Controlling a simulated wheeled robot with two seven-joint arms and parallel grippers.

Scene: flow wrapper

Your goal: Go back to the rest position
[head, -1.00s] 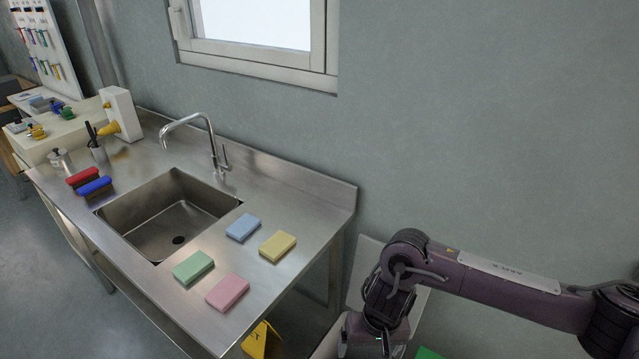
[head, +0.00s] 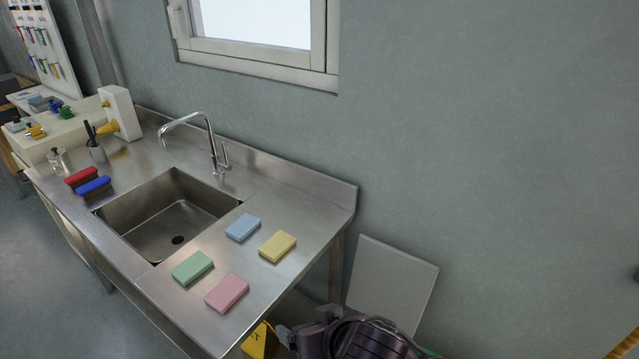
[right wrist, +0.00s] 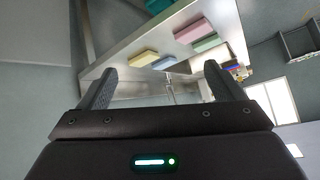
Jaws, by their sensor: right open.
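My right gripper (right wrist: 156,88) is open in the right wrist view, with nothing between its two dark fingers. In the head view it shows at the bottom edge (head: 285,338), in front of a pale panel, right of and lower than the steel sink counter (head: 300,222). Much of my right arm is cut off by the lower edge of the picture. My left gripper is not in the head view.
Blue (head: 243,227), yellow (head: 277,246), green (head: 192,267) and pink (head: 227,292) sponges lie on the counter beside the sink (head: 165,225). Red (head: 81,177) and blue brushes (head: 94,186) lie left. A pale panel (head: 395,280) leans by the wall; a yellow object (head: 260,342) stands below.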

